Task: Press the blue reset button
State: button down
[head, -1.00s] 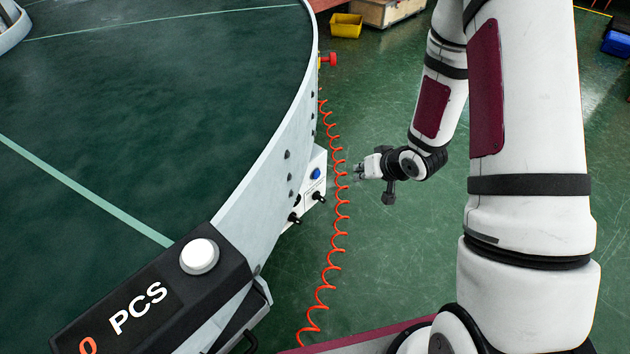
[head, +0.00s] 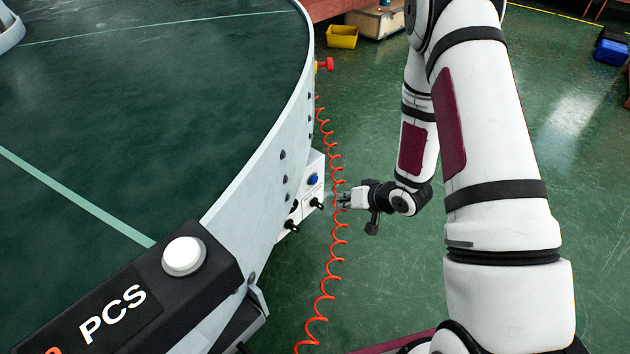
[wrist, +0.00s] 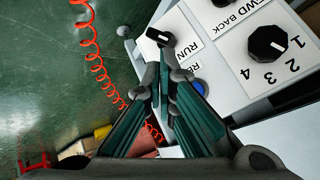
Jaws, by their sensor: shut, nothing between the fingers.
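The blue reset button (head: 313,180) sits on a white control box (head: 308,194) on the conveyor's outer side wall. In the wrist view the blue button (wrist: 199,86) shows only partly, just right of the fingers, with its label partly covered. My gripper (head: 343,201) is shut and empty. In the head view it is to the right of the box and a little lower than the button, apart from it. In the wrist view the fingertips (wrist: 162,68) overlap a black knob (wrist: 160,37) and the panel's edge; I cannot tell the gap to the panel.
Black knobs (head: 292,225) stick out of the box. A red emergency knob (head: 325,65) is farther up the wall. A white button (head: 184,256) tops the counter.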

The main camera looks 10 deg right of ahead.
jog(key=w+a, duration=0.4)
jog(key=w, duration=0.1)
jog(key=shift+w, duration=0.25)
jog(key=shift+w, duration=0.1)
dwell(1.3)
jog(key=shift+w+a, duration=0.2)
jog(key=shift+w, duration=0.05)
jog(key=shift+w+a, duration=0.25)
jog(key=shift+w, duration=0.1)
dwell(1.0)
jog(key=shift+s, duration=0.1)
jog(key=shift+s+d, duration=0.45)
jog(key=shift+s, duration=0.15)
jog(key=s+d, duration=0.1)
jog(key=s, duration=0.1)
jog(key=s+d, duration=0.2)
dwell(0.6)
